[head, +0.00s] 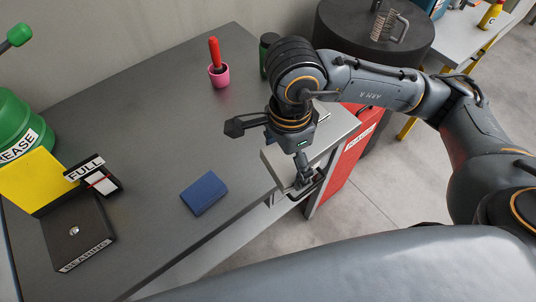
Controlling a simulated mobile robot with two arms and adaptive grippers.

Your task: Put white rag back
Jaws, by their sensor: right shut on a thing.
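No white rag can be made out in the head view. My right gripper (305,181) points down at the table's right front edge. It is shut on a dark handle (319,184) at a light grey drawer-like front (275,170). The gripper and wrist hide part of this front and whatever lies behind it. A folded blue rag-like piece (204,193) lies flat on the grey table (150,125), left of the gripper and apart from it. My left gripper is out of view.
A pink cup (218,78) with a red-handled tool stands at the back. A yellow panel (40,180), a black bearing box (78,232) and a green grease container (15,120) are at left. A red cabinet (350,155) stands right. The table's middle is clear.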

